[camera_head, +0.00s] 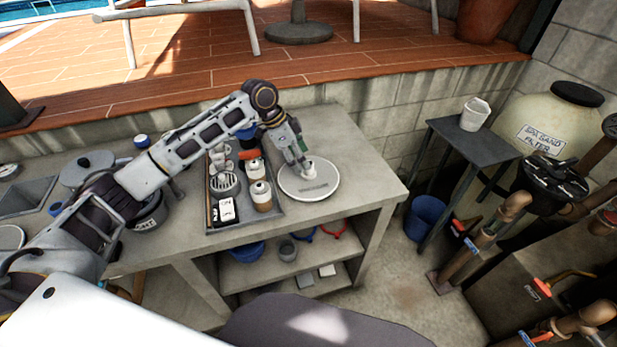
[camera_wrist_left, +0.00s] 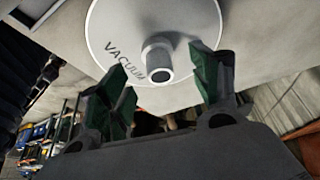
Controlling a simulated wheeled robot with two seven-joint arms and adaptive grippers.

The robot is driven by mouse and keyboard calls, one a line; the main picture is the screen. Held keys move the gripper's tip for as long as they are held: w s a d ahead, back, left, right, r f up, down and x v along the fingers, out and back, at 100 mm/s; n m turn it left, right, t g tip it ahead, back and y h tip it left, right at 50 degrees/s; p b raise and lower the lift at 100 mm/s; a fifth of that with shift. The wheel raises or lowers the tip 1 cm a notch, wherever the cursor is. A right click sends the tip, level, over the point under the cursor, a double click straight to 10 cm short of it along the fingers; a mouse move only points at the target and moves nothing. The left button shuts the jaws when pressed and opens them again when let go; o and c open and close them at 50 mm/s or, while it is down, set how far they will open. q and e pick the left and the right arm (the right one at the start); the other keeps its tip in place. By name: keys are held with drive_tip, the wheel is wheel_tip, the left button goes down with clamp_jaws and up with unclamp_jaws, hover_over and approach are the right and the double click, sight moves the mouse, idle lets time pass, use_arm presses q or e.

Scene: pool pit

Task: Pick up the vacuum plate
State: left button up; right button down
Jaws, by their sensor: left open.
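The vacuum plate (camera_head: 309,184) is a flat, light grey disc lying on the concrete bench, to the right of a tray of small items. It has a short hollow stub at its middle. In the left wrist view the plate (camera_wrist_left: 192,22) shows the word VACUUM, and its stub stands between and just beyond my fingers. My left gripper (camera_head: 301,161) is over the plate at the stub. In the left wrist view my left gripper (camera_wrist_left: 168,85) is open, with green-padded fingers apart on either side of the stub. My right gripper is not in view.
A dark tray (camera_head: 262,222) with bottles and small items stands left of the plate. The bench top (camera_head: 350,150) is clear behind and right of the plate.

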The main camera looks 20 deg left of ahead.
use_arm(q)
drive_tip(key=shift+f, duration=0.2)
drive_tip(key=shift+d+x, duration=0.15)
drive_tip(key=shift+x, duration=1.15)
drive_tip(key=shift+d+x, duration=0.2)
drive_tip(key=shift+x, duration=1.1)
drive_tip(key=shift+r, duration=0.2)
drive_tip(key=c, duration=1.2)
drive_tip(key=shift+r, duration=0.1)
drive_tip(key=shift+r, duration=4.9)
drive_tip(key=shift+s, duration=0.1)
